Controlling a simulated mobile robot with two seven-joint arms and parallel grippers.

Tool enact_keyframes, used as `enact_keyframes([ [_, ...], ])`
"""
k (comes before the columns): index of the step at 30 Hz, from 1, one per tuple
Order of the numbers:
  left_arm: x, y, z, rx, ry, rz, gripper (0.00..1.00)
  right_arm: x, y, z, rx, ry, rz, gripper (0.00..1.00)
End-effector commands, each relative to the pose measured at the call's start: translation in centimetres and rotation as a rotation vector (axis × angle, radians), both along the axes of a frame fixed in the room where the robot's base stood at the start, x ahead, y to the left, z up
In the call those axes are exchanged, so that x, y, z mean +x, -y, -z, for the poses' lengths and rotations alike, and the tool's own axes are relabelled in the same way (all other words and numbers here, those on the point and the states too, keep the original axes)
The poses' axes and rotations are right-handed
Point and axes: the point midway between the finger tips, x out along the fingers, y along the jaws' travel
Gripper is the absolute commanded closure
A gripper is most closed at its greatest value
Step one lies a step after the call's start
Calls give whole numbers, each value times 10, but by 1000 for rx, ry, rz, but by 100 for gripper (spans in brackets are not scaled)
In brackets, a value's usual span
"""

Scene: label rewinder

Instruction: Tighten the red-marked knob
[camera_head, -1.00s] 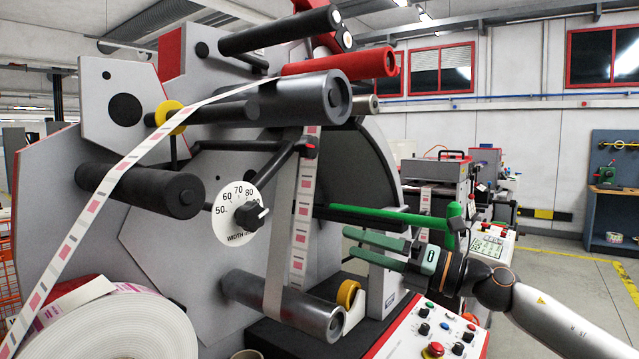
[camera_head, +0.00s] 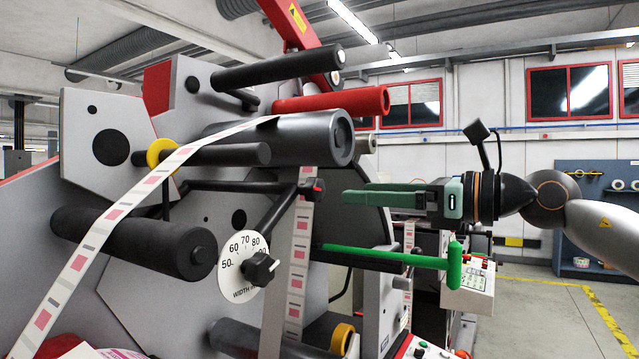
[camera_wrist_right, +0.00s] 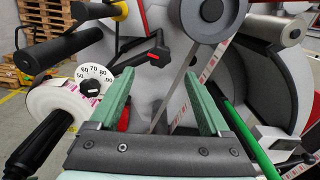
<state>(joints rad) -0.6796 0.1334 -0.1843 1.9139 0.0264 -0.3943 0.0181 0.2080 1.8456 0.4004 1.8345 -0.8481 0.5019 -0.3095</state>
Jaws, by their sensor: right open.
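The red-marked knob (camera_head: 312,187) is a small black knob with a red mark, at the end of a black bar on the machine's front. It also shows in the right wrist view (camera_wrist_right: 157,54), ahead of the fingertips and between their lines. My right gripper (camera_head: 350,198), with green fingers, comes in from the right at about the knob's height. Its fingers point left at the knob, with a small gap in the picture. In the right wrist view the gripper (camera_wrist_right: 160,82) is open with nothing between its fingers. My left gripper is not in view.
A green bar (camera_head: 400,257) sticks out below my right gripper. A striped label web (camera_head: 300,260) runs down behind the knob. The white width dial (camera_head: 245,262) is lower left. A red roller (camera_head: 335,102) and grey roller (camera_head: 340,138) lie above.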

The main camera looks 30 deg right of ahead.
Motion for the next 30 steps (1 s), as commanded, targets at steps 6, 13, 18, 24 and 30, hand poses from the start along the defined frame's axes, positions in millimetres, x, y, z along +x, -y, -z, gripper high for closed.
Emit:
enact_keyframes([
  [6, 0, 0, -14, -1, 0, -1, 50, 22, -13, 0, -1, -6, 0, 19],
  [13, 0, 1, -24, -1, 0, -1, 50, 43, -25, 0, 0, -4, 0, 19],
  [18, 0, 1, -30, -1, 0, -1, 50, 58, -34, 0, 1, -4, -1, 19],
  [24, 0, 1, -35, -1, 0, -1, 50, 71, -41, 0, 1, -2, 0, 19],
  [30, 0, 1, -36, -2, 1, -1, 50, 76, -45, 0, 1, 0, 0, 19],
])
